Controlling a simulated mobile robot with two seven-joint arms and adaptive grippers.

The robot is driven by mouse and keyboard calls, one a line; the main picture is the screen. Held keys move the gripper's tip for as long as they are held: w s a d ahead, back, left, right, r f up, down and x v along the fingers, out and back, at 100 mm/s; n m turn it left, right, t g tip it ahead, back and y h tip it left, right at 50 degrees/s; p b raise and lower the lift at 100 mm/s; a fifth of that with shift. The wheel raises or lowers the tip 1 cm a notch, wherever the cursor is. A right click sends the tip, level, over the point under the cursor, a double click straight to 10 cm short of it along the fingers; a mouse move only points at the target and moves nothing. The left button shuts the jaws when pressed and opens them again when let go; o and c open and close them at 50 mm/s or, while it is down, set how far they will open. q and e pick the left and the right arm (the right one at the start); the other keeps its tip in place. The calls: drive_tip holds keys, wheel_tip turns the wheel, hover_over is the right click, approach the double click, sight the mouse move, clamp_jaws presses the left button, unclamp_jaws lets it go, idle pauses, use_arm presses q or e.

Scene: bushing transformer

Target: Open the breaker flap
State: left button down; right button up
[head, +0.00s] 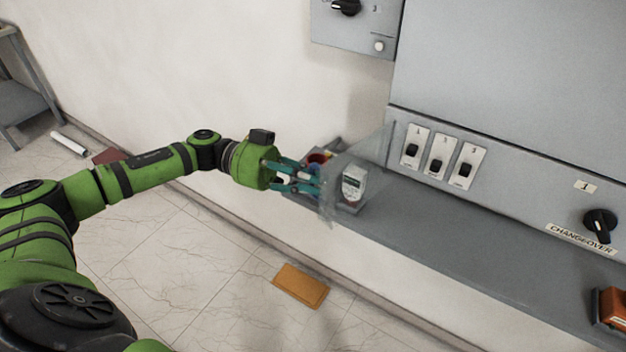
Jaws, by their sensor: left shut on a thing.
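The clear breaker flap (358,158) stands swung out from the grey cabinet, to the left of the breakers. Its far side meets the cabinet, and its outer edge is at my left gripper. My left gripper (316,180) comes in from the left and is shut on the outer edge of the flap; the exact contact is small and partly hidden. Three breakers with black switches, numbered 1 to 3, are uncovered: the first (414,148), the second (438,155) and the third (466,166). My right gripper is not in view.
A grey ledge (440,222) runs below the cabinet. A small meter-like device (353,186) stands on it behind the flap, near a tray (322,158). The changeover knob (600,223) is at the right. An orange-brown board (301,285) lies on the floor.

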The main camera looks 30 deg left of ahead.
use_arm(q)
drive_tip(key=shift+w+a+f, duration=0.1)
drive_tip(key=shift+w+a, duration=0.05)
drive_tip(key=shift+a, duration=0.05)
idle(0.3)
drive_tip(key=c, duration=1.2)
unclamp_jaws()
drive_tip(key=s+a, duration=0.1)
drive_tip(key=a, duration=1.1)
drive_tip(key=shift+s, duration=0.25)
